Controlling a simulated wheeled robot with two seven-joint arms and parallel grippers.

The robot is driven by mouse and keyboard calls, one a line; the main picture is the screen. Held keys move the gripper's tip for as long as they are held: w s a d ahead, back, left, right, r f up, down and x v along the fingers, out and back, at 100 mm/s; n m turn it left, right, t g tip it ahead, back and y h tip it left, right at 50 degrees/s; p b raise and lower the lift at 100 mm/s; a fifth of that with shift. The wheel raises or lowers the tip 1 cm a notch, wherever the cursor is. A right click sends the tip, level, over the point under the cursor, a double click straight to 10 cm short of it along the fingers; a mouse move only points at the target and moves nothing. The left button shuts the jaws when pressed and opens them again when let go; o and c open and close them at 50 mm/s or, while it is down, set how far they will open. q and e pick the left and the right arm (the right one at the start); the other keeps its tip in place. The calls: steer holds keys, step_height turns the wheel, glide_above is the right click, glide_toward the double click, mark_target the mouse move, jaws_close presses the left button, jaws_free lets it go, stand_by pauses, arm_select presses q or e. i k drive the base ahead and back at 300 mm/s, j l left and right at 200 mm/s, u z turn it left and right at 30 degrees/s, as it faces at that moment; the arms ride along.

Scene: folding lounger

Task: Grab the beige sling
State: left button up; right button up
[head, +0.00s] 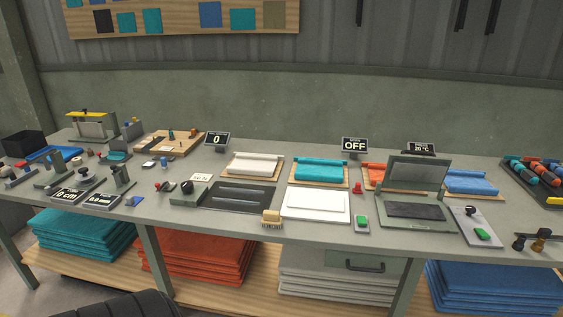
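The beige sling (253,164) is a pale, off-white cloth piece with a rolled far edge. It lies on a small wooden board (233,174) near the middle of the workbench, behind a dark grey plate. Nothing covers it from above in the head view. Neither of my grippers shows in this view, so their state and their distance from the sling cannot be seen.
Right of it lie a teal sling (320,171), an orange one (375,175) and a blue one (471,183). In front are a dark plate (238,196), a white pad (317,204) and a brush (271,218). Small signs and a raised-lid press (418,173) stand on the workbench (180,225).

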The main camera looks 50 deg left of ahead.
mark_target(252, 164)
steer(key=u, duration=1.8)
steer(key=i+z, duration=0.25)
steer(key=i, duration=0.4)
